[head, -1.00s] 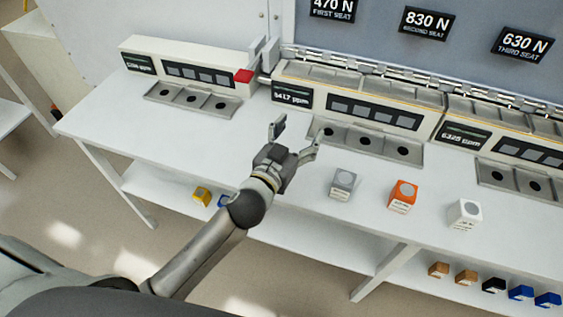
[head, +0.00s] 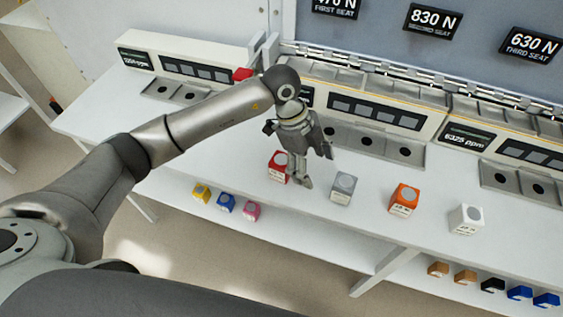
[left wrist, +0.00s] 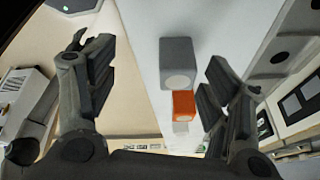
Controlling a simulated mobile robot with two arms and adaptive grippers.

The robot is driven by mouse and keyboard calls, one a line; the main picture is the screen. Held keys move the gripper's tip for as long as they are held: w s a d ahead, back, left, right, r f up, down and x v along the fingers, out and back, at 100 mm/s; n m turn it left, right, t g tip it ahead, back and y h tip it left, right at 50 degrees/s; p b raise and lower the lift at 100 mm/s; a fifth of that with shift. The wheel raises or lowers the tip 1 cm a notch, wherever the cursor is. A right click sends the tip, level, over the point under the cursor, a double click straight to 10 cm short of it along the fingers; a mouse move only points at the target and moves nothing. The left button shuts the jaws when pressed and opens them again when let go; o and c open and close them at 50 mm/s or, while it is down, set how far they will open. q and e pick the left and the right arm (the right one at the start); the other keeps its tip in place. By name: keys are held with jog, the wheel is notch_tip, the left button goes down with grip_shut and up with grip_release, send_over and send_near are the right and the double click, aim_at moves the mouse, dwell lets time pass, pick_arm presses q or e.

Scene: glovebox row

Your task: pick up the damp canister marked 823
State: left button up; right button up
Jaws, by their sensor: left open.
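Several small canisters stand in a row on the white bench: a red one (head: 277,168), a grey one (head: 342,188), an orange one (head: 404,198) and a white one (head: 466,219). Their labels are too small to read, so I cannot tell which is marked 823. My left gripper (head: 317,168) is open above the bench, between the red and grey canisters in the picture, and partly covers the red one. In the left wrist view the grey canister (left wrist: 178,64) shows between the open fingers, apart from them, with the orange one (left wrist: 183,104) beyond. My right gripper is out of view.
Instrument units with recessed trays (head: 372,143) line the back of the bench. A red block (head: 242,74) sits at the left unit's end. Several coloured canisters stand on the lower shelf (head: 330,243). The bench front between the upper canisters is clear.

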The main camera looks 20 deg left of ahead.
aim_at(280, 159)
pick_arm(q)
jog(key=w+a+y, duration=0.1)
jog(key=a, duration=0.2)
jog(key=w+a+n+y, duration=0.1)
jog(key=a, duration=0.1)
jog(key=w+a+n+y, duration=0.1)
jog(key=a+y, duration=0.1)
jog(key=a, duration=0.1)
jog(key=shift+a+r+t, duration=0.3)
jog(key=shift+a+r, duration=0.05)
jog(key=shift+r, duration=0.05)
jog(key=shift+a+f, duration=0.25)
notch_tip(280, 159, down, 4)
jog(key=shift+d+f+p, duration=0.1)
jog(key=shift+f+p, duration=0.15)
jog(key=shift+p, duration=0.55)
jog(key=shift+f+p, duration=0.4)
jog(key=shift+f, duration=0.15)
jog(key=f, duration=0.1)
jog(key=f+p, duration=0.1)
jog(key=f, duration=0.1)
jog(key=shift+d+f+p, duration=0.2)
jog(key=shift+f+p, duration=0.05)
jog(key=shift+p, duration=0.05)
jog(key=shift+f, duration=0.55)
jog(key=c, duration=1.1)
